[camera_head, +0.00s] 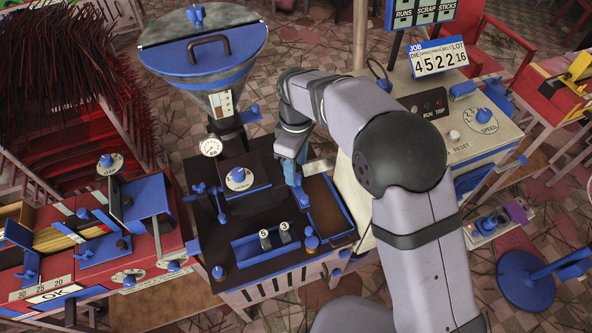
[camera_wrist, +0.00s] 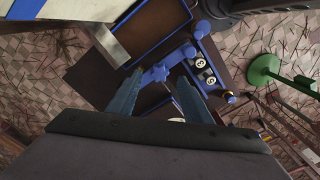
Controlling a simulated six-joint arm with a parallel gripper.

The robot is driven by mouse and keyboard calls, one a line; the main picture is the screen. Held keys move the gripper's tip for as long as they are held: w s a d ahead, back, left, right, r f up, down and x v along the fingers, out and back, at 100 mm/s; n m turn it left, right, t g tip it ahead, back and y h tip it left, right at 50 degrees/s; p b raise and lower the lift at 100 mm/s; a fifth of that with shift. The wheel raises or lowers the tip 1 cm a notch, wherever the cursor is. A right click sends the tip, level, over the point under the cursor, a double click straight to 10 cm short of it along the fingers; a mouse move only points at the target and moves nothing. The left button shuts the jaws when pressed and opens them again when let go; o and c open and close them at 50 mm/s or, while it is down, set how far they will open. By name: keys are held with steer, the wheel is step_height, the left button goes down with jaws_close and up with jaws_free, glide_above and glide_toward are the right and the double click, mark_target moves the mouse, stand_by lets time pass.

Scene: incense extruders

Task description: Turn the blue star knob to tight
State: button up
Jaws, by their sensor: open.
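The blue star knob (camera_wrist: 154,74) shows in the wrist view beside the brown tray, on the dark machine top. It lies ahead of and between my two fingers, closer to the left fingertip. My gripper (camera_wrist: 160,88) is open with nothing between its fingers; a gap to the knob seems to remain, but its depth is hard to judge. In the head view my gripper (camera_head: 291,172) points down over the machine (camera_head: 262,205), and its fingers and wrist partly cover the knob's area. I cannot read any tight marking by the knob.
A blue-rimmed brown tray (camera_head: 347,226) lies right of my gripper. A blue holder (camera_head: 248,252) with numbered pieces (camera_head: 284,233) is in front. A dial knob (camera_head: 238,175) is left, and a large hopper (camera_head: 203,52) and gauge (camera_head: 210,146) stand behind. A control desk (camera_head: 455,125) is right.

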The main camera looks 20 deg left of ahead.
steer(key=shift+f+p, duration=0.45)
steer(key=shift+f, duration=1.35)
steer(key=c, duration=1.1)
steer(key=shift+o, duration=0.2)
